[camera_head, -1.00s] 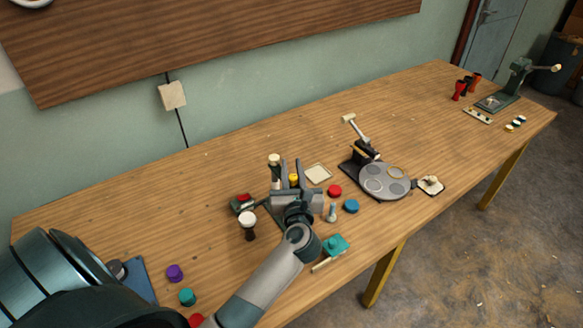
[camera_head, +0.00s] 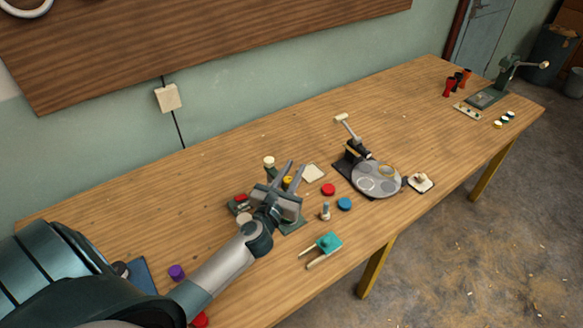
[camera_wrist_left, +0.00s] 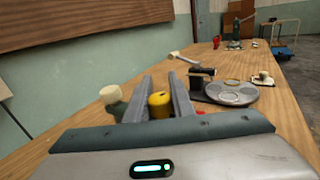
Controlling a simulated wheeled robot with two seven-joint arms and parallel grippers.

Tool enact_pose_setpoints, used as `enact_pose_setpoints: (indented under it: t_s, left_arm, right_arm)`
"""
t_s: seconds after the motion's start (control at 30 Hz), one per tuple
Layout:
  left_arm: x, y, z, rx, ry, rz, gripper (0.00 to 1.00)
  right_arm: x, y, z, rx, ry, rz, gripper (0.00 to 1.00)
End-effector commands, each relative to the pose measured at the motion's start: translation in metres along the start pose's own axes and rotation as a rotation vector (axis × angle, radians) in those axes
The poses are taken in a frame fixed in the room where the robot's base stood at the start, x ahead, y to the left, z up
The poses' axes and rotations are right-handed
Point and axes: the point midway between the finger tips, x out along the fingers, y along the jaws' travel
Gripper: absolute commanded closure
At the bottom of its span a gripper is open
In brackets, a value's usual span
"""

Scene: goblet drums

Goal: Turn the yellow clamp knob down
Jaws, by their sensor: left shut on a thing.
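The yellow clamp knob (camera_head: 287,180) stands on the dark green clamp fixture (camera_head: 293,226) near the middle of the workbench. In the left wrist view the yellow knob (camera_wrist_left: 160,104) sits between my two grey fingers. My left gripper (camera_head: 295,168) is shut on it, with its fingers tilted to the right in the head view. The fingertips (camera_wrist_left: 160,77) reach past the knob in the wrist view. The gripper body hides much of the fixture. My right gripper is not in view.
A cream-topped post (camera_head: 269,162) stands just behind the gripper. A red disc (camera_head: 327,189), a blue disc (camera_head: 344,204) and a teal tool (camera_head: 327,243) lie to the right. A grey round plate fixture (camera_head: 377,180) stands farther right.

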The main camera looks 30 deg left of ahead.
Motion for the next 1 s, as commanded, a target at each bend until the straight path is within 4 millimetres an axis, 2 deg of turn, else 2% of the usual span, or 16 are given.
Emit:
enact_pose_setpoints:
  t_s: [0.37,0.4,0.43,0.8,1.0]
  left_arm:
    - [0.000,0.000,0.001,0.001,-0.002,-0.011,1.00]
    - [0.000,-0.001,0.001,0.001,-0.002,-0.011,0.76]
    - [0.000,0.000,0.001,0.001,-0.003,-0.011,0.71]
    - [-0.001,0.000,0.000,0.000,-0.001,-0.010,0.71]
    - [-0.013,0.000,-0.002,0.001,-0.001,-0.011,0.71]
  right_arm:
    - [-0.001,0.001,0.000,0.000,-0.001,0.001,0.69]
    - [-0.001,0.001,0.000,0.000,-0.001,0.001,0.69]
    - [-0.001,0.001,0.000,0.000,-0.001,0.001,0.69]
    - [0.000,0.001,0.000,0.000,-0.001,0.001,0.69]
    - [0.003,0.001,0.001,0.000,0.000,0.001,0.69]
